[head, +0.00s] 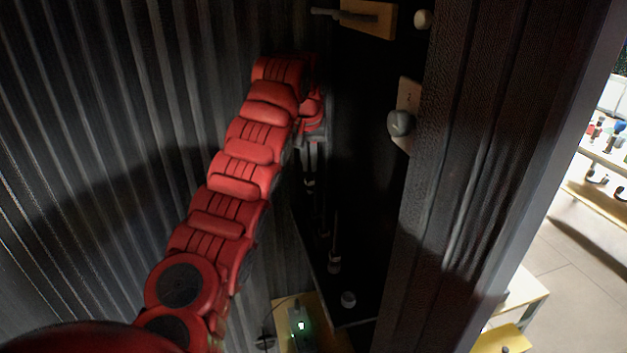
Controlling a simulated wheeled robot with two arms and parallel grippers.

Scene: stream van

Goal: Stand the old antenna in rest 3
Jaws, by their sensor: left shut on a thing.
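My left gripper (313,132) is at the end of the red arm, in front of the dark panel. It is shut on a slender pale rod (311,163), which I take to be the old antenna. Most of the rod is hidden by the gripper or lost in shadow. My right gripper is out of view.
A wooden block with a dark lever (370,18) and a grey knob on a plate (401,122) sit to the right of the gripper. A dark post (470,150) bounds the right side, a ribbed wall (110,90) the left. A device with a green light (300,325) is below.

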